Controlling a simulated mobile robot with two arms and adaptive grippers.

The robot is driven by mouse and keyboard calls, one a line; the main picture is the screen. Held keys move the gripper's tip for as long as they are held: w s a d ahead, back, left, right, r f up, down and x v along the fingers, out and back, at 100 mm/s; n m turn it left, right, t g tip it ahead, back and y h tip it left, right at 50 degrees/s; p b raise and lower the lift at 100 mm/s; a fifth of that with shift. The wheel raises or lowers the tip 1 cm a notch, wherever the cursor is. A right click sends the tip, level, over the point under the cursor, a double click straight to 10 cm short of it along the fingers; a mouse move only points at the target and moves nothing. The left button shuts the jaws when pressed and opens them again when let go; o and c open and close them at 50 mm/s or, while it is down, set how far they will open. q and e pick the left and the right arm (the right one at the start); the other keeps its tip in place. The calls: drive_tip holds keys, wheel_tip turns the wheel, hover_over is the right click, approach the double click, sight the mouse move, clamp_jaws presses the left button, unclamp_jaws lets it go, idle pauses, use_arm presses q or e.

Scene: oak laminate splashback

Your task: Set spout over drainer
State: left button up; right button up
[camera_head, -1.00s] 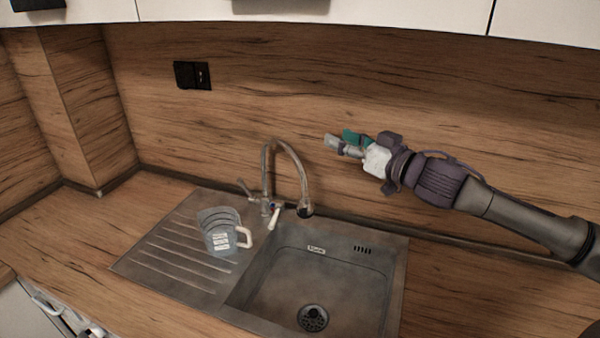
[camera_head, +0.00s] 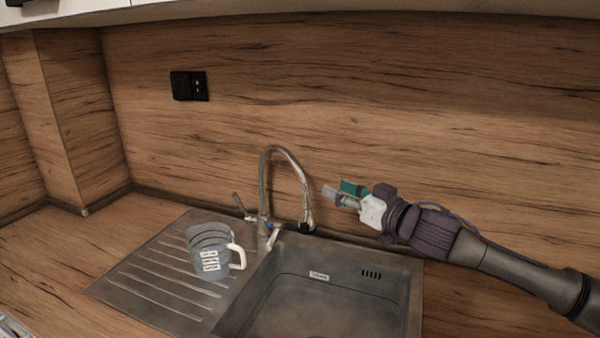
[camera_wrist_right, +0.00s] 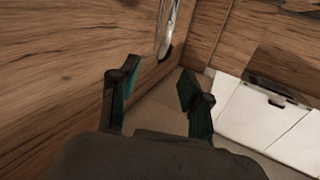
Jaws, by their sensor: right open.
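The tap's spout (camera_head: 284,155) is a curved metal gooseneck. Its outlet hangs over the back left part of the sink basin (camera_head: 320,300). The ribbed drainer (camera_head: 150,280) lies left of the basin. My right gripper (camera_head: 338,192) is open and empty, just right of the spout's downward end and apart from it. In the right wrist view, its two teal fingers (camera_wrist_right: 152,90) stand apart, with part of the metal spout (camera_wrist_right: 166,28) beyond them. My left gripper is not in view.
A grey mug (camera_head: 207,252) with a white handle stands on the drainer, left of the tap. Tap levers (camera_head: 243,207) flank the spout base. The wooden splashback (camera_head: 440,130) rises close behind. A black socket (camera_head: 189,86) is on the wall.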

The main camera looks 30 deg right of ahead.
sight(304, 173)
drive_tip(key=p+x, duration=0.3)
drive_tip(key=x, duration=0.2)
drive_tip(key=p+x, duration=0.3)
drive_tip(key=x, duration=0.3)
drive_tip(key=shift+w+a+r, duration=0.1)
drive_tip(key=shift+w+a, duration=0.35)
drive_tip(key=shift+w, duration=0.3)
clamp_jaws()
